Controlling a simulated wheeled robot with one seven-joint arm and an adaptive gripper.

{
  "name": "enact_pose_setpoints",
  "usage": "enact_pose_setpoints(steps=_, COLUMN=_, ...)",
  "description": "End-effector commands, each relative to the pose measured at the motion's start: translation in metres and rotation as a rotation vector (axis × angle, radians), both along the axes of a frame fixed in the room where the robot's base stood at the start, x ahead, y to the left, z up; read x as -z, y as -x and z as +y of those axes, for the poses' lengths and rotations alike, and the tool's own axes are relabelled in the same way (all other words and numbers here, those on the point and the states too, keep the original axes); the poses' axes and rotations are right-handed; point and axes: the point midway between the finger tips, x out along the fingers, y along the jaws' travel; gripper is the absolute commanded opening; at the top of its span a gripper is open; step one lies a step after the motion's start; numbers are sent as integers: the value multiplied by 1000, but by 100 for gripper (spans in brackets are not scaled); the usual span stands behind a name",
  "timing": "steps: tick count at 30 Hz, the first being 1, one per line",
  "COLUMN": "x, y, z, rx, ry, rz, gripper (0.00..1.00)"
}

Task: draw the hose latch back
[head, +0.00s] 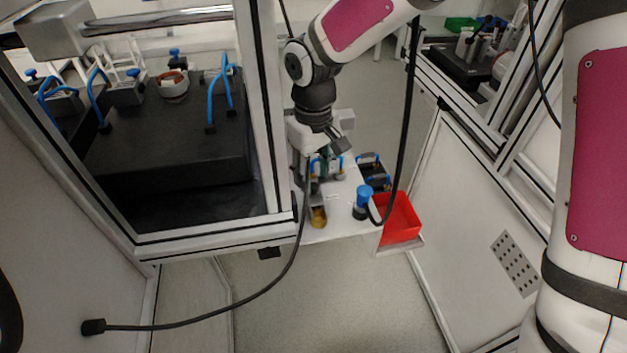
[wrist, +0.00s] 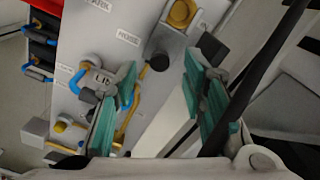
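My gripper (wrist: 160,88) has teal fingers, which stand apart in the wrist view with nothing clearly between them. In the head view my gripper (head: 325,163) is over the white work board (head: 345,227), and its fingertips are partly hidden. I cannot tell for certain which part is the hose latch. A grey block with a dark round end (wrist: 160,62) lies beyond and between the fingers.
A red bin (head: 402,220) stands at the board's right edge, by a blue-capped cylinder (head: 363,197). A black cable (head: 270,285) hangs from the board area to the lower left. Framed cabinets close in both sides; bare floor (head: 330,290) lies in front.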

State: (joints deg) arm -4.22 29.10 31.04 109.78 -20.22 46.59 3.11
Motion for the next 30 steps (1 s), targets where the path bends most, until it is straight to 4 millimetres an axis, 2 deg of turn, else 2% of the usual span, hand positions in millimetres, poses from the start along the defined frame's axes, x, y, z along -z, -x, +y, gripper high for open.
enact_pose_setpoints(steps=1, x=8, y=0, z=0, rx=0, ry=0, rz=1, gripper=38)
enact_pose_setpoints(steps=6, x=20, y=0, z=0, rx=0, ry=0, rz=0, gripper=38)
enact_pose_setpoints(steps=16, x=22, y=0, z=0, rx=1, ry=0, rz=0, gripper=38)
enact_pose_setpoints(steps=17, x=22, y=0, z=0, rx=1, ry=0, rz=0, gripper=34)
enact_pose_setpoints(steps=21, x=22, y=0, z=0, rx=1, ry=-1, rz=-1, gripper=2)
enact_pose_setpoints(steps=30, x=22, y=-3, z=1, rx=1, ry=-1, rz=-1, gripper=0)
